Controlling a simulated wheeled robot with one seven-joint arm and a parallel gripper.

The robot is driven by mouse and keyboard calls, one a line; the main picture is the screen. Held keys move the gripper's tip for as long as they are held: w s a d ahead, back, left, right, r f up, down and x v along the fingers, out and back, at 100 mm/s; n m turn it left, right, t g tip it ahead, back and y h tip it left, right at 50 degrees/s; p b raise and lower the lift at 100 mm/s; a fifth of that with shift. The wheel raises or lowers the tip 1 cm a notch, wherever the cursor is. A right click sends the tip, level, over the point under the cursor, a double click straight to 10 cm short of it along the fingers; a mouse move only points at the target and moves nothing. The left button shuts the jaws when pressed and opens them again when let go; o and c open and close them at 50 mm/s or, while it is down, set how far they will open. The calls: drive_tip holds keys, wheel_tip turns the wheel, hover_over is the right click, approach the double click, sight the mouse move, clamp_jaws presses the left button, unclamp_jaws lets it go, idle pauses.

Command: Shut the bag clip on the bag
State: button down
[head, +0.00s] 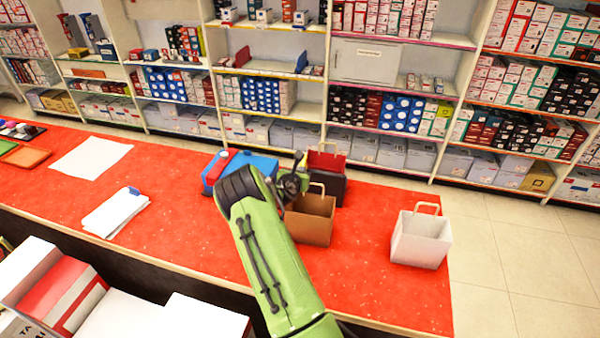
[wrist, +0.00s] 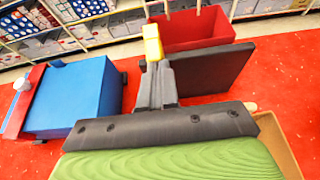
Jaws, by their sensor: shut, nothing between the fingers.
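A white flat bag (head: 112,214) lies on the red counter at the left in the head view. A small blue piece, which looks like the bag clip (head: 134,190), sits at its far right corner; it is too small to tell whether it is open or shut. My gripper (head: 298,160) is well to the right of them, behind the brown paper bag. In the wrist view my gripper (wrist: 152,42) shows yellow fingertips together, with nothing between them. The white bag and the clip do not show in the wrist view.
A blue and red box (head: 250,160) stands left of my gripper. A red bag (head: 326,161), a dark panel (wrist: 215,70) and a brown paper bag (head: 311,222) are close by. A white bag with handles (head: 421,240) stands at the right. The counter's middle left is clear.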

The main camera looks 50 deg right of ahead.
drive_tip(key=shift+w+d+r+y+p, duration=0.15)
drive_tip(key=shift+r+y+p, duration=0.3)
drive_tip(key=shift+p, duration=0.25)
